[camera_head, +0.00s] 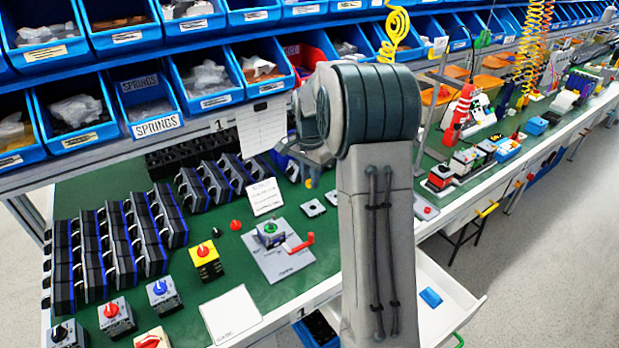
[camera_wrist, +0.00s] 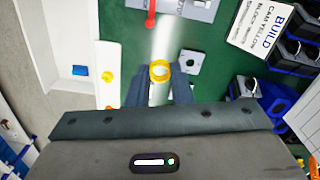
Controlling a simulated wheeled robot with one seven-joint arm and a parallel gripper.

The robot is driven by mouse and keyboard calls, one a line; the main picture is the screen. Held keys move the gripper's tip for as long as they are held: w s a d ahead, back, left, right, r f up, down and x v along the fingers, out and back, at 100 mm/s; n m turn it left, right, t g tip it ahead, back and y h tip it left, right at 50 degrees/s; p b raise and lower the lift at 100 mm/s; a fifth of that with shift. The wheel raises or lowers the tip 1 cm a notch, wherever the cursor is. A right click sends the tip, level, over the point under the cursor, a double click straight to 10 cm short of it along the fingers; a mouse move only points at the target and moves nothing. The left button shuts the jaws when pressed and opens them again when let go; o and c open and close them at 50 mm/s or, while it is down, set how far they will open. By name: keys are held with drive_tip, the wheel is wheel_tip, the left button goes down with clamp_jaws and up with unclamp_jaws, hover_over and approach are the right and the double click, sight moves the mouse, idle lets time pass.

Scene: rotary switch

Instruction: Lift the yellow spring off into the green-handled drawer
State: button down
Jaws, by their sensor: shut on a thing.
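My gripper (camera_wrist: 160,78) is shut on the yellow spring (camera_wrist: 160,68), which shows as a yellow ring between the fingertips in the wrist view. It is over the green bench top. In the head view my arm covers most of the gripper, and only a small yellow bit shows beside it. A white drawer (camera_head: 459,290) stands open at the bench front, with a blue piece (camera_head: 430,297) in it. The drawer also shows in the wrist view (camera_wrist: 65,35).
A grey plate (camera_head: 288,265) with a green-topped part and a red lever (camera_head: 300,243) lies on the bench. Yellow, red and blue switch boxes stand left of it. Black-blue parts (camera_head: 115,245) fill the left. Blue bins (camera_head: 160,125) rise behind.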

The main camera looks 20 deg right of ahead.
drive_tip(key=shift+r+p, duration=1.45)
drive_tip(key=shift+r, duration=0.75)
